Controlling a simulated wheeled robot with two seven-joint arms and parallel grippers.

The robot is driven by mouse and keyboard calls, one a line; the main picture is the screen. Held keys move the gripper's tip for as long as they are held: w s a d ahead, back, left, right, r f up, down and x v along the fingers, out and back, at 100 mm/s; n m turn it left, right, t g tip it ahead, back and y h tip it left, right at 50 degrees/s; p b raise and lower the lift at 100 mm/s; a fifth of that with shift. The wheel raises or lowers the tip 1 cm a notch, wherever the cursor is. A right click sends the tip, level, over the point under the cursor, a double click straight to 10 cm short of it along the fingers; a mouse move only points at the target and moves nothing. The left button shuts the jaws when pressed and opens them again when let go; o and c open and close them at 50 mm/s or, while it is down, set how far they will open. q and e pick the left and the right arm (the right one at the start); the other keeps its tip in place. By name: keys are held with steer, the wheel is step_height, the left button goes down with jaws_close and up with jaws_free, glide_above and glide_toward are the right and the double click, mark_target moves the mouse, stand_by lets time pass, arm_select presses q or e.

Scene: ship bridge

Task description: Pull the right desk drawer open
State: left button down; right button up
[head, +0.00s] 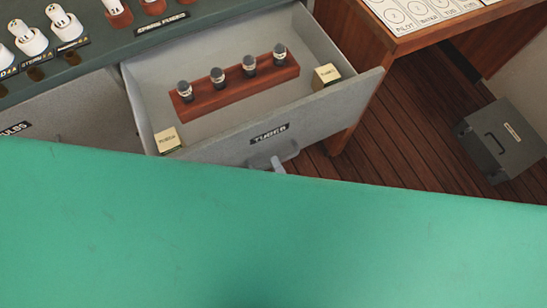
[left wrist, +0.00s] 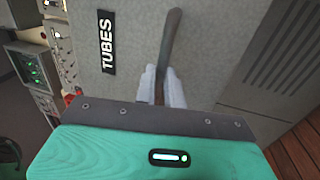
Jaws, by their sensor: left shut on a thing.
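The right desk drawer (head: 215,150) is pulled well out and shows its inside in the head view. Its grey front carries a label reading TUBES (left wrist: 108,42). In the left wrist view the drawer's bar handle (left wrist: 171,40) runs between the pale fingers of my left gripper (left wrist: 160,88), which is shut on it. In the head view only a small part of my left gripper (head: 279,164) shows at the handle, below the label; my own green arm cover hides the rest. My right gripper is in neither view.
Inside the drawer, a red-brown wooden rack (head: 235,88) holds several dark-topped tubes, with small cream boxes (head: 167,140) (head: 326,75) near the front corners. A closed drawer (head: 75,120) is to the left. A dark grey case (head: 503,140) stands on the plank floor at right.

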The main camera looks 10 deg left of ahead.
arm_select(q)
steer(key=shift+s+d, duration=0.1)
steer(key=shift+s, duration=0.05)
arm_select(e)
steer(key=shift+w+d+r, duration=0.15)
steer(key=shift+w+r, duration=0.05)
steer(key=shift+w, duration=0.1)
arm_select(q)
steer(key=c, duration=1.5)
jaws_free()
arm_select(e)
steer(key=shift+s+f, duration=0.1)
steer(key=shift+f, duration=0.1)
arm_select(q)
steer(key=shift+f, duration=0.1)
